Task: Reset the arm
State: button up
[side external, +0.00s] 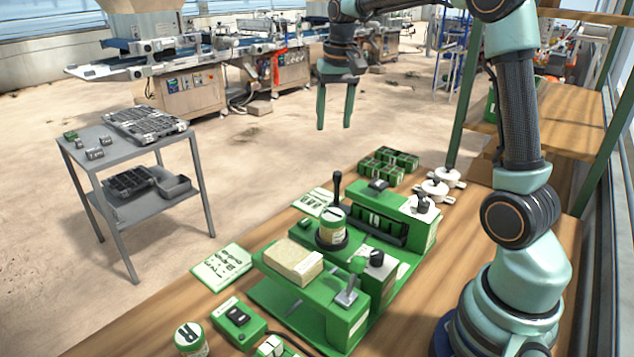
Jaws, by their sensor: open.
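My gripper (336,122) hangs high above the far side of the wooden bench, its two green fingers pointing down and spread apart. Nothing is between the fingers. It is clear of everything on the bench. My arm rises from its base at the right and bends over at the top of the view. Below stands the green tray seeder (322,308), with a tan block (293,262) on top, black knobs and a lever. A round labelled canister (333,226) stands in its middle.
Green blocks (388,166) and white fittings (437,187) sit at the bench's back. A control box (237,322), a card (222,266) and a jar (190,338) lie in front. A grey cart (131,148) stands left; a shelf post (467,95) rises right. Air around the gripper is free.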

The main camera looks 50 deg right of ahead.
jog(key=s+a+n+t, duration=0.4)
jog(key=s+a+n, duration=0.3)
jog(key=s+a, duration=0.7)
jog(key=shift+s+a+f, duration=0.35)
jog(key=shift+a+f, duration=0.05)
jog(key=shift+f, duration=0.05)
dwell(0.5)
